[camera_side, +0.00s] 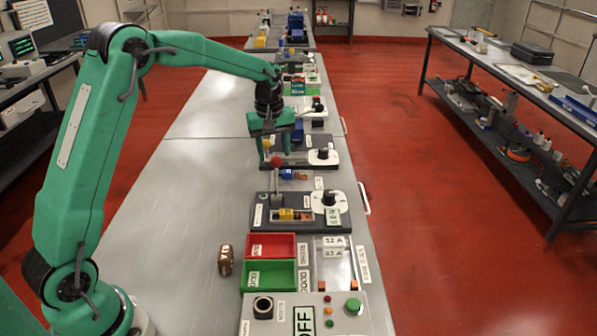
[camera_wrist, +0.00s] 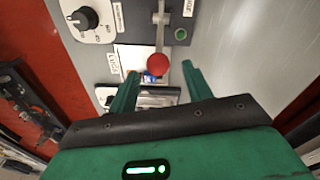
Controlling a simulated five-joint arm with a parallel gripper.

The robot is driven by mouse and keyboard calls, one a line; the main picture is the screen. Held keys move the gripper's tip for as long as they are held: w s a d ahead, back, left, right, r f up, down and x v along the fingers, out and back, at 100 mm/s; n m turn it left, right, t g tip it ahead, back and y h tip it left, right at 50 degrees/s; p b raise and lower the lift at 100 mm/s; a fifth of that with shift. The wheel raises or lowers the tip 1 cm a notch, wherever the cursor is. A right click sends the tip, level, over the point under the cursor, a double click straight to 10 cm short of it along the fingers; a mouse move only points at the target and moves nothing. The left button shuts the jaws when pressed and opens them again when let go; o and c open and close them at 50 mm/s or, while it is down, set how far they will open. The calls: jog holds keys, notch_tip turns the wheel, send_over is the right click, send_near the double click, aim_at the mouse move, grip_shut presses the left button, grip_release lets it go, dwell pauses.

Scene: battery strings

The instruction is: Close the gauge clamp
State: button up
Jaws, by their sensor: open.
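The clamp lever with a red ball knob (camera_side: 276,162) stands up from a dark gauge unit (camera_side: 262,224) in the side view. A yellow and orange cell (camera_side: 287,214) lies at the foot of the lever. My gripper (camera_side: 272,150) is open and points down, just beyond the red ball. In the wrist view the red ball (camera_wrist: 157,64) shows between the fingertips of my gripper (camera_wrist: 160,77), nearer the picture's top than they are. Nothing is held. The grey lever arm (camera_wrist: 161,35) runs up from the ball; I cannot tell whether the fingers touch it.
A red bin (camera_side: 270,246) and a green bin (camera_side: 270,276) stand nearer the camera, with a brown cell (camera_side: 225,260) to their left. A black dial (camera_side: 328,198) is right of the lever. Another unit with a yellow ball lever (camera_side: 267,145) stands beyond.

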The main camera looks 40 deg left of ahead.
aim_at(276, 181)
jog(key=shift+w+d+f, duration=0.1)
jog(key=shift+f, duration=1.2)
grip_shut()
